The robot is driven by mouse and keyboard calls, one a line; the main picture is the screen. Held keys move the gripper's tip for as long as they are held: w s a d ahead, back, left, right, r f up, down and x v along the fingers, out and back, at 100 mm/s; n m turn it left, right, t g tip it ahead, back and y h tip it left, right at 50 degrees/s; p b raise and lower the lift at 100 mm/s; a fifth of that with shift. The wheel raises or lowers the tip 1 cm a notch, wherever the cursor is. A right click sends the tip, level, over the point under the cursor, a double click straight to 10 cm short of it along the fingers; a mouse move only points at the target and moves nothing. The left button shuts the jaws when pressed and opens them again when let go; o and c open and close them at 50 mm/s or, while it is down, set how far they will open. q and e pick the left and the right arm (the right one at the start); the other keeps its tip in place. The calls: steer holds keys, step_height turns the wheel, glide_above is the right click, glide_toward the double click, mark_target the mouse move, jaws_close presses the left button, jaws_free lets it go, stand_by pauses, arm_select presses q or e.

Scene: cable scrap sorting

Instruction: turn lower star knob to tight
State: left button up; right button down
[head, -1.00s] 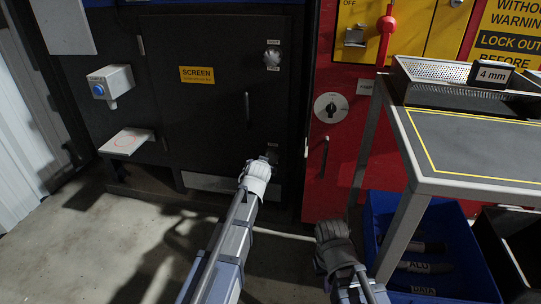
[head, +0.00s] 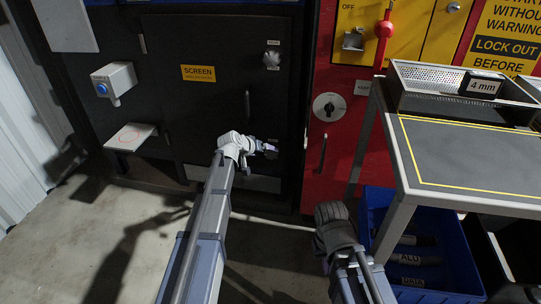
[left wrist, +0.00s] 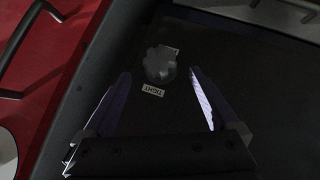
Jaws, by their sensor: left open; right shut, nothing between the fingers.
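The lower star knob (left wrist: 160,63) is a grey lobed knob on the dark panel in the left wrist view. A white TIGHT label (left wrist: 153,91) lies beside it, and part of another label shows at its other side. My left gripper (left wrist: 161,74) is open, its two fingers spread to either side of the knob in that view; I cannot tell the gap in depth. In the head view my left gripper (head: 266,148) is at the lower right of the black SCREEN door and hides the lower knob. My right gripper (head: 330,214) is shut and empty, low in front of the red cabinet.
An upper star knob (head: 271,60) sits higher on the SCREEN door (head: 195,110), with a vertical handle below it. A red cabinet (head: 335,150), a grey table (head: 470,165) and a blue bin (head: 450,270) stand at right. Bare floor lies at left.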

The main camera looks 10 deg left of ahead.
mark_target(269, 153)
arm_select(q)
steer(key=b+x, duration=0.4)
steer(key=x, duration=0.2)
steer(key=shift+w+d+f, duration=0.1)
steer(key=shift+w+f, duration=0.15)
steer(key=shift+c, duration=0.2)
steer(key=shift+r, duration=0.1)
steer(key=c, duration=1.3)
